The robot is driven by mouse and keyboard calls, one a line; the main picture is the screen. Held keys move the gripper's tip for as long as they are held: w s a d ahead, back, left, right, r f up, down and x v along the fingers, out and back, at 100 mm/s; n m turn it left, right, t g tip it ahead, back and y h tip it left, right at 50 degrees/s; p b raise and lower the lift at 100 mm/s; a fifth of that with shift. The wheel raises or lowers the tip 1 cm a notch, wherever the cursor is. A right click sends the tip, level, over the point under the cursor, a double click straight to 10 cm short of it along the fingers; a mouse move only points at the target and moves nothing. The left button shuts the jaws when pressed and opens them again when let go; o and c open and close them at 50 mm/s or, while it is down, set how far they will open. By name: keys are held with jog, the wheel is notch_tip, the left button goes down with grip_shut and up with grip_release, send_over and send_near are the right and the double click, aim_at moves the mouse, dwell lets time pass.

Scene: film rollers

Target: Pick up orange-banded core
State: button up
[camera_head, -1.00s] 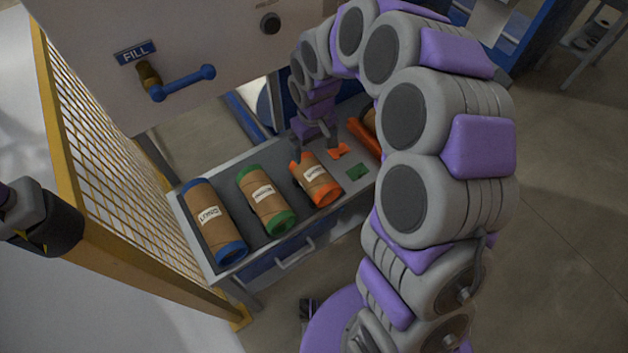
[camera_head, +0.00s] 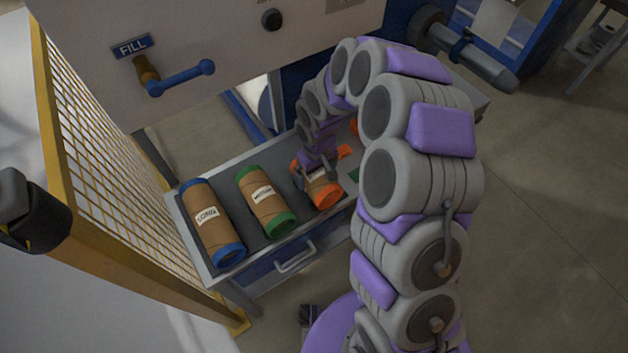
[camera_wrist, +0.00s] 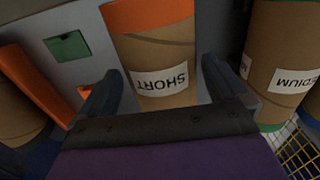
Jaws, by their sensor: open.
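The orange-banded core (camera_head: 323,187) is a brown cardboard tube with orange ends, lying on the grey tray table, right of the green-banded core (camera_head: 266,202). In the wrist view the orange-banded core (camera_wrist: 150,48) shows an orange end and a white label reading SHORT. My gripper (camera_head: 318,178) is open, low over the core's middle. In the wrist view its two fingers (camera_wrist: 160,88) stand on either side of the core, with gaps visible. Part of the core is hidden behind the gripper's palm.
A blue-banded core (camera_head: 212,222) lies at the tray's left. The green-banded core shows close to the right finger in the wrist view (camera_wrist: 284,60). A yellow mesh guard (camera_head: 95,130) stands left; a panel with a blue handle (camera_head: 180,78) rises behind.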

jog(key=f, duration=0.2)
jog(key=f+b, duration=0.1)
jog(key=f, duration=0.1)
jog(key=shift+d, duration=0.2)
jog(key=shift+f, duration=0.2)
jog(key=shift+w+a, duration=0.1)
jog(key=shift+a, duration=0.3)
jog(key=shift+c, duration=0.5)
jog(key=shift+d, duration=0.2)
jog(key=c, duration=0.4)
jog(key=shift+a, duration=0.1)
jog(key=c, duration=0.4)
